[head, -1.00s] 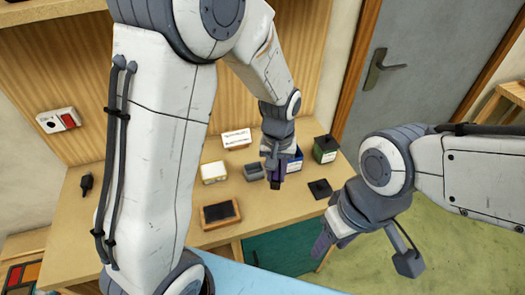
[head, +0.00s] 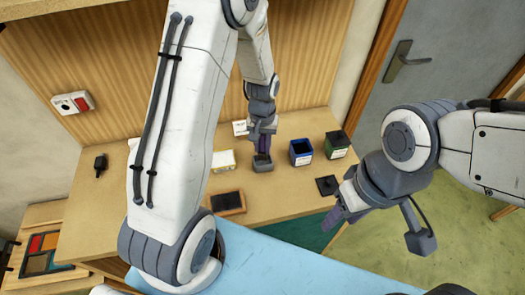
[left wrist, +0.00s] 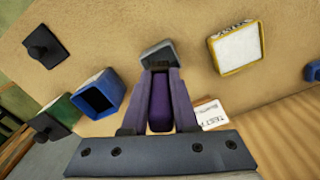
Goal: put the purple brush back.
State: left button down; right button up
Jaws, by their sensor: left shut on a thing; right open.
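The purple brush (left wrist: 160,108) is between the fingers of my left gripper (left wrist: 160,95), which is shut on it. In the head view my left gripper (head: 262,135) points down at a small grey block-shaped holder (head: 263,163) on the bench. My right gripper (head: 338,212) is open and apart, in front of the bench's right end.
Right of the holder stand an open blue box (head: 301,153) and a green box (head: 338,145) with a black lid. A black square lid (head: 327,186) lies in front. A yellow-rimmed tray (head: 223,161), a dark wood-framed tray (head: 227,202) and a white card (head: 240,128) are nearby.

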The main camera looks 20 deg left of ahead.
aim_at(262, 153)
pick_arm(q)
notch_tip(262, 153, down, 3)
jog(key=shift+f+p, duration=0.1)
jog(key=shift+p, duration=0.55)
jog(key=shift+f, duration=0.4)
jog(key=shift+f, duration=0.1)
jog(key=c, duration=1.1)
grip_release()
jog(key=shift+f, duration=0.1)
jog(key=o, duration=0.4)
